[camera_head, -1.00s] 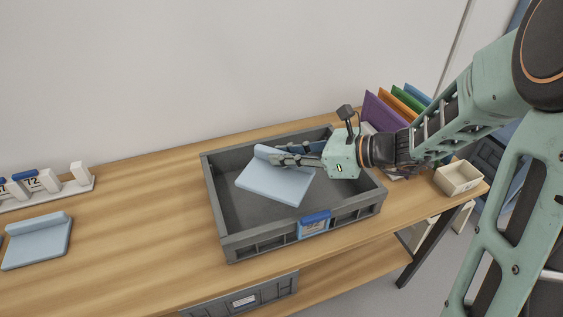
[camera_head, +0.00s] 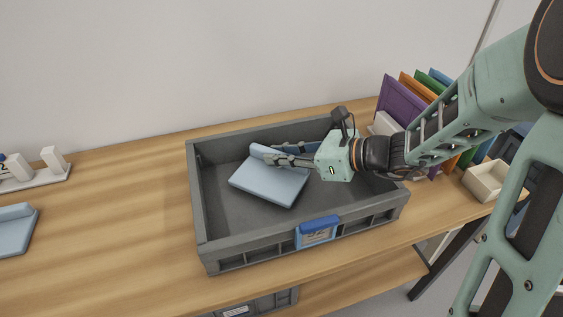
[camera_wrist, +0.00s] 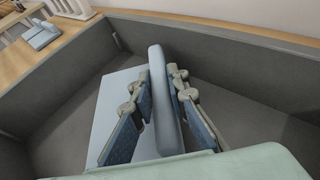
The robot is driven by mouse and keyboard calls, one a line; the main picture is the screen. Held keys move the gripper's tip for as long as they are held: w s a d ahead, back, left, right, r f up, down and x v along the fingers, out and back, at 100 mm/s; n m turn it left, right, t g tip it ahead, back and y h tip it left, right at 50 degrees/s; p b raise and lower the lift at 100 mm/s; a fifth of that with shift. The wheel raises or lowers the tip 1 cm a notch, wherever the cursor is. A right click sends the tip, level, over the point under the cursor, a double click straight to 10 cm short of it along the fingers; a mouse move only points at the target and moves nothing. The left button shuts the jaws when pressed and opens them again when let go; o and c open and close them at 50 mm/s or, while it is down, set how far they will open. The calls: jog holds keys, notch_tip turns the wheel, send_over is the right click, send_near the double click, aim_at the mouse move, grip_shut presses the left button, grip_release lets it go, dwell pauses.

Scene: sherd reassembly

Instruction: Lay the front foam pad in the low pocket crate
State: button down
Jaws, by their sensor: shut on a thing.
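The light blue foam pad (camera_head: 268,185) has a flat slab and a raised ridge along one edge. My gripper (camera_head: 272,156) is shut on that ridge; in the wrist view the fingers (camera_wrist: 158,85) press it from both sides. The pad is inside the walls of the grey low crate (camera_head: 222,252), left of its middle. It looks low and near the floor, but I cannot tell whether it touches. The crate stands on the wooden table and has a blue-topped label on its front wall.
A second light blue pad (camera_head: 14,232) lies on the table at the far left, near a white rack (camera_head: 38,180). Coloured folders (camera_head: 402,100) stand behind my arm at the right. A small cream box (camera_head: 487,180) sits at the right table end.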

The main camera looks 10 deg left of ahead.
jog(key=shift+f, duration=0.5)
jog(key=shift+f, duration=0.1)
jog(key=shift+f, duration=0.15)
jog(key=c, duration=1.9)
grip_release()
jog(key=shift+r, duration=0.25)
jog(key=shift+d+r, duration=0.2)
jog(key=shift+d, duration=0.1)
jog(key=p+v, duration=0.3)
jog(key=v, duration=0.8)
jog(key=shift+s+d, duration=0.15)
